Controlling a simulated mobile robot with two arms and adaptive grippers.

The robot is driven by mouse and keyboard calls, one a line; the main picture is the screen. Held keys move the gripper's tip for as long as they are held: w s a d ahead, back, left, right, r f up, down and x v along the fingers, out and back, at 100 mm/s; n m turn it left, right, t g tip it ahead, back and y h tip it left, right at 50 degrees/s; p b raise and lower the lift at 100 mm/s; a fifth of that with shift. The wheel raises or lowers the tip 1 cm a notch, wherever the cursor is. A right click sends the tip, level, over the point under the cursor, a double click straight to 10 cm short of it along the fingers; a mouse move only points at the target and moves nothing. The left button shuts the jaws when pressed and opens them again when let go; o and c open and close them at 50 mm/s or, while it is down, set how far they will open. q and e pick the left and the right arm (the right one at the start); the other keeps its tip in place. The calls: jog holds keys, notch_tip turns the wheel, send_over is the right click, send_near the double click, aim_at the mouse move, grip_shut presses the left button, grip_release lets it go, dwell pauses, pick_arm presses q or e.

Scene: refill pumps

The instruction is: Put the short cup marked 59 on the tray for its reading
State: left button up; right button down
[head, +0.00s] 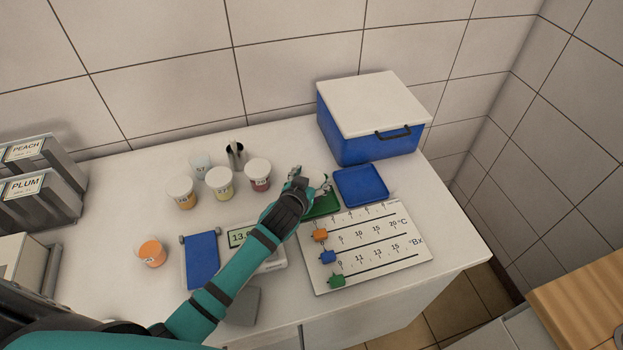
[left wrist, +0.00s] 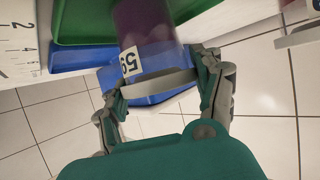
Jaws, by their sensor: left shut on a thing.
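The cup marked 59 (left wrist: 140,35) has purple contents and a pale lid. It is between the fingers of my left gripper (left wrist: 160,95), which is shut on it near the lid. In the head view, my left gripper (head: 306,187) hides most of the cup, and only its white lid (head: 315,177) shows. The cup is at the green tray (head: 324,207), beside the blue tray (head: 361,186). The green tray (left wrist: 85,25) also shows in the left wrist view. I cannot tell whether the cup's base touches it. My right gripper is not in view.
Several lidded cups (head: 220,184) stand left of my gripper, with a dark holder (head: 235,156) behind. An orange cup (head: 151,253) stands farther left near a blue pad (head: 201,261). A scale (head: 240,236) sits under my forearm. A slider board (head: 368,247) and a cooler (head: 371,118) stand right.

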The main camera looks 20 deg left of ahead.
pick_arm(q)
jog(key=shift+f, duration=0.1)
jog(key=o, duration=1.6)
